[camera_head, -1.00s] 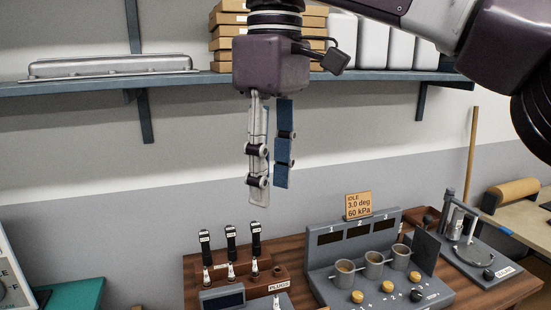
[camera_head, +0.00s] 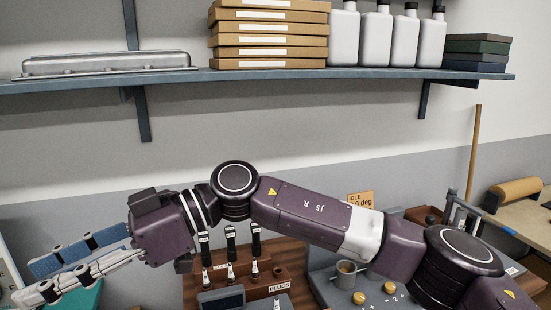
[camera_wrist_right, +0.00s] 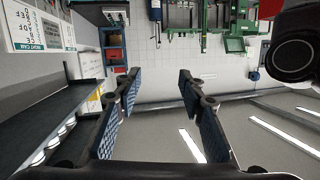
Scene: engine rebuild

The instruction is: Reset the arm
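My right arm reaches across the head view from the lower right. Its gripper (camera_head: 27,282) points left at the lower left, with its two blue-padded fingers apart. The right wrist view shows the same gripper (camera_wrist_right: 158,74) open, with nothing between the fingers. My left gripper is in neither view.
Below the arm, a wooden bench carries a rack of black-topped plugs (camera_head: 231,271) and a grey station with metal cups (camera_head: 346,272), partly hidden by my arm. Above is a blue shelf (camera_head: 290,75) with cardboard boxes (camera_head: 268,32), white bottles (camera_head: 375,38) and a metal cover (camera_head: 108,63).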

